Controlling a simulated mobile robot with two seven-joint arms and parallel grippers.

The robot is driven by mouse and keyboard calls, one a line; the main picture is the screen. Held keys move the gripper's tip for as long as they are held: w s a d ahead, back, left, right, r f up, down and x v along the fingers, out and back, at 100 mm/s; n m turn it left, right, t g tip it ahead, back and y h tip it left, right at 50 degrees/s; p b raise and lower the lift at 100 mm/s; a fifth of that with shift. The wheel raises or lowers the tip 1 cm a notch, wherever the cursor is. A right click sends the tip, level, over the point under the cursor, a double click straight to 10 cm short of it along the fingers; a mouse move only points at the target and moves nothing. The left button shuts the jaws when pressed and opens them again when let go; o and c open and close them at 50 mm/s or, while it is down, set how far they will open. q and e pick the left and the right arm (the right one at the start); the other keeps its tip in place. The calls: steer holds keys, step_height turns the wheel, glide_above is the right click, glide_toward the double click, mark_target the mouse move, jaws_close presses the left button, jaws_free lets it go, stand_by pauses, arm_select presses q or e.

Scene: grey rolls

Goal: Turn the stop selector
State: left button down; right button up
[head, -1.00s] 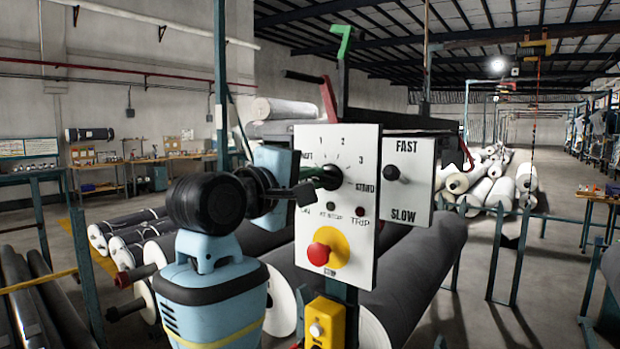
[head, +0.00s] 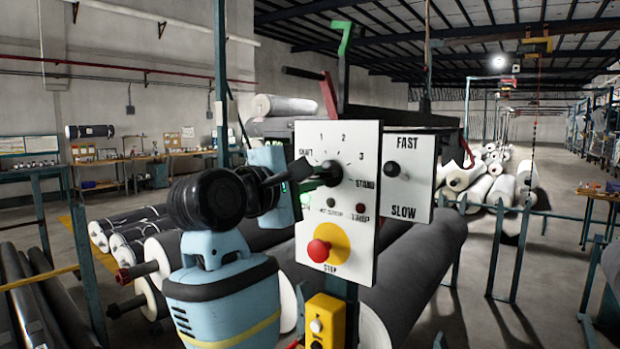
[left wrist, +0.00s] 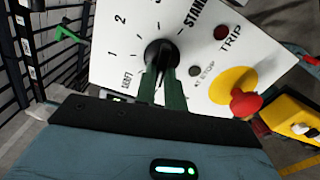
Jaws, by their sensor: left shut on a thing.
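The stop selector (head: 331,173) is a round black knob on a white panel (head: 363,232), ringed by tick marks and labels including 1, 2, 3 and STAND. My left gripper (head: 313,175) comes in from the left and is shut on the knob. In the left wrist view, the green fingers (left wrist: 161,84) lie on both sides of the black selector (left wrist: 161,54), at its lower part. The fingers hide part of the knob, so I cannot tell exactly which label it points to. My right gripper is not in view.
Below the selector is a red stop button (head: 318,250) on a yellow disc. A FAST/SLOW panel (head: 407,180) with a black knob adjoins on the right. A yellow box (head: 325,322) sits beneath. Large grey rolls (head: 420,262) lie behind the panel.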

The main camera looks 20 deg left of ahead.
arm_select(q)
steer(key=c, duration=1.5)
jaws_free()
steer(key=v, duration=0.8)
steer(key=shift+w, duration=0.1)
